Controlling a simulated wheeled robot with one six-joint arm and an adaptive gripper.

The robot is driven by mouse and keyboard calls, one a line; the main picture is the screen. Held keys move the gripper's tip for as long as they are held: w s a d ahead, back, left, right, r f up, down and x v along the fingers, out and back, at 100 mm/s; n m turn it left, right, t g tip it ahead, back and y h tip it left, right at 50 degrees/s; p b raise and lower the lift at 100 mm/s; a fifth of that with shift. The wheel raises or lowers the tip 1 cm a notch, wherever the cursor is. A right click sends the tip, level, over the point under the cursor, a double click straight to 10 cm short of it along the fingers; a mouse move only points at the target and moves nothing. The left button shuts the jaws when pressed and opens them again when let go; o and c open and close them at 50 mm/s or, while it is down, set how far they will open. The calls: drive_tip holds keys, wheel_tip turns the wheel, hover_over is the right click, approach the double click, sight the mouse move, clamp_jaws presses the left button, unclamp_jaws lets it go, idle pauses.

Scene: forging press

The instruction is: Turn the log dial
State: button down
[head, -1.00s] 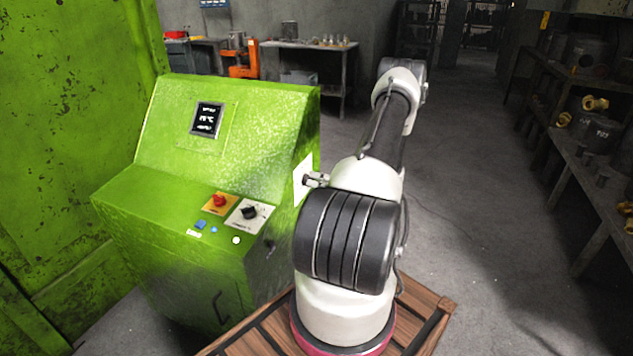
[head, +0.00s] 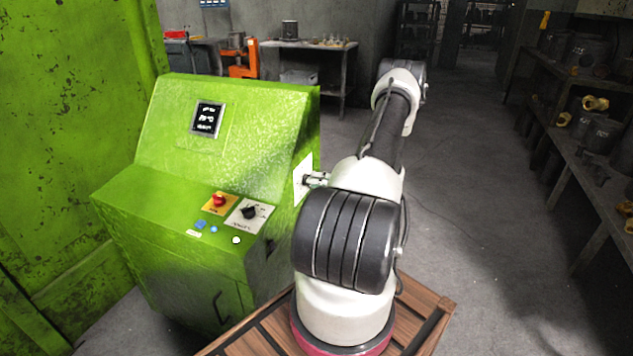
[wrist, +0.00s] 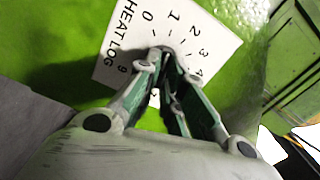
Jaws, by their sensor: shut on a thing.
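The log dial has a white plate (wrist: 190,28) marked HEAT LOG, with digits around its edge. It tilts in the wrist view and sits on a green panel. In the head view the plate (head: 300,182) is on the right side of the green console. My gripper (wrist: 167,64) is shut on the dial's knob at the middle of the plate. The fingers hide most of the knob, so its pointer cannot be read. In the head view my gripper (head: 316,180) reaches the plate from the right, partly behind my arm.
The green console (head: 225,140) carries a small dark display (head: 207,118), a red button (head: 218,201) and a separate black knob (head: 249,212) on its desk. A workbench (head: 310,44) stands behind. Shelves (head: 590,165) line the right. The floor between is clear.

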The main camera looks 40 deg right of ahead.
drive_tip(key=shift+s+a+f+m, duration=0.1)
drive_tip(key=shift+a+m, duration=0.1)
drive_tip(key=shift+m, duration=5.75)
drive_tip(key=shift+s+a+f+m, duration=0.1)
drive_tip(key=shift+a+m, duration=0.1)
drive_tip(key=shift+m, duration=5.7)
drive_tip(key=shift+s+a+f+m, duration=0.1)
drive_tip(key=shift+a+m, duration=0.1)
drive_tip(key=shift+m, duration=5.75)
drive_tip(key=c, duration=1.5)
unclamp_jaws()
drive_tip(key=shift+c, duration=0.2)
